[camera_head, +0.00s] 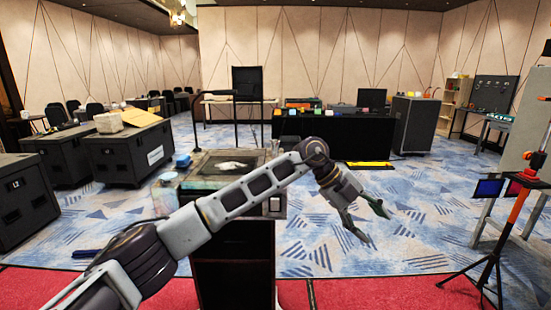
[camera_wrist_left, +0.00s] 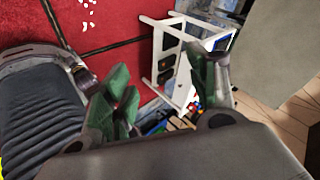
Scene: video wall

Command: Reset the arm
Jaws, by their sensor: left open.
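My left arm (camera_head: 245,192) reaches in from the lower left of the head view and stretches across the middle. My left gripper (camera_head: 376,228) hangs at its end, right of centre, over the patterned carpet. Its two green fingers are spread apart with nothing between them. The left wrist view also shows the green fingers of this gripper (camera_wrist_left: 168,95), wide apart and empty. My right arm and gripper are in neither view.
A dark cabinet (camera_head: 233,262) with a cluttered top stands behind and below my left arm. A black-draped table (camera_head: 333,135) stands farther back. A tripod (camera_head: 490,262) is at the right. A white frame (camera_wrist_left: 170,62) shows beyond the fingers. Blue carpet (camera_head: 420,225) is open around the gripper.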

